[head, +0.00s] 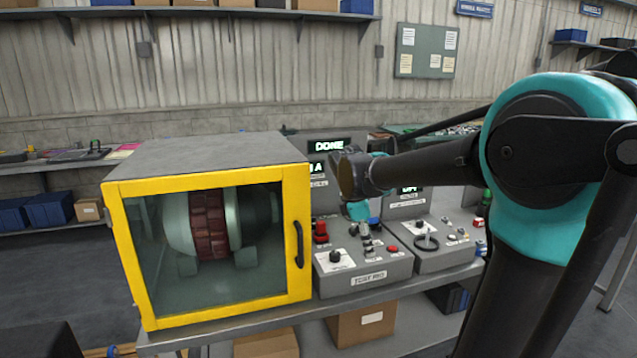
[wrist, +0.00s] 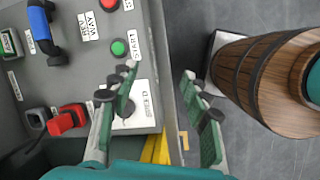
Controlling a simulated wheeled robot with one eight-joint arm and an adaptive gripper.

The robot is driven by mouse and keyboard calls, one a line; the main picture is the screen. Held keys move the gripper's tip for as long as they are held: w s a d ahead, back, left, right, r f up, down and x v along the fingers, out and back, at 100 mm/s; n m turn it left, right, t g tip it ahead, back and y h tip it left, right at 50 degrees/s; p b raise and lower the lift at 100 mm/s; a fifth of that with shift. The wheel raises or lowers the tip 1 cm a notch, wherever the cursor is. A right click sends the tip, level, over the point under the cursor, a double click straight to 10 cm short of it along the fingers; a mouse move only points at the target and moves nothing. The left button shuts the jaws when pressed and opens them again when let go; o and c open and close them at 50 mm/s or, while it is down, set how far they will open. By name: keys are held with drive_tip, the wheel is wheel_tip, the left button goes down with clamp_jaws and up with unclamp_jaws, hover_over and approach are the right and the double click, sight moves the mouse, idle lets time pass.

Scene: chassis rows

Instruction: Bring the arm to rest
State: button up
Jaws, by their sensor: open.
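My gripper (wrist: 165,98) is open in the wrist view, with nothing between its two green-padded fingers. The left finger is over the edge of the grey control panel (wrist: 75,95), near a black knob and a white label; I cannot tell whether it touches. The right finger is over the grey floor. In the head view my arm reaches in from the right over the test panel (head: 375,277), and its fingers are mostly hidden behind the wrist.
A yellow-framed cabinet (head: 208,308) with a closed glass door stands left of the panel. A display (head: 328,146) behind reads DONE.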

drive_tip(key=s+d+f+m+t+y, duration=0.1)
drive_tip(key=s+d+f+m, duration=0.1)
drive_tip(key=s+f+m, duration=0.6)
drive_tip(key=s+d+f+m+t+y, duration=0.1)
drive_tip(key=s+d+f+m+y, duration=0.1)
drive_tip(key=s+f+m, duration=0.7)
drive_tip(key=shift+d+f+t, duration=0.15)
drive_tip(key=shift+d+t, duration=0.15)
drive_tip(key=shift+d, duration=0.5)
drive_tip(key=shift+s, duration=0.1)
